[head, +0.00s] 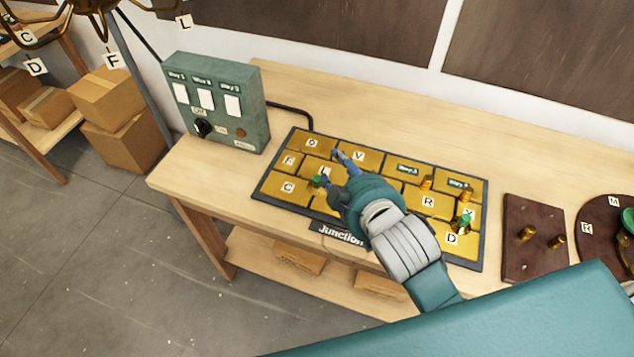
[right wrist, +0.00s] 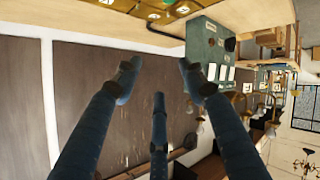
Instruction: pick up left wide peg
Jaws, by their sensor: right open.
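My right gripper (head: 329,167) is over the left half of the junction board (head: 258,193), its fingers spread. A green-topped peg (head: 318,181) stands on the board close beside one finger; whether they touch cannot be told. In the right wrist view the fingers (right wrist: 157,75) are apart with nothing between them. Two brass pegs (head: 426,182) (head: 466,194) and another green-topped peg (head: 464,223) stand at the board's right. Two brass pegs (head: 526,233) (head: 557,241) stand on a brown plate (head: 520,209). Which one is the left wide peg is unclear. My left gripper is out of view.
A green switch box (head: 213,103) stands on the bench (head: 290,88) left of the board, its cable running behind it. A round brown base (head: 596,214) is at the far right. The bench behind the board is clear. Cardboard boxes (head: 125,143) stand on the left.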

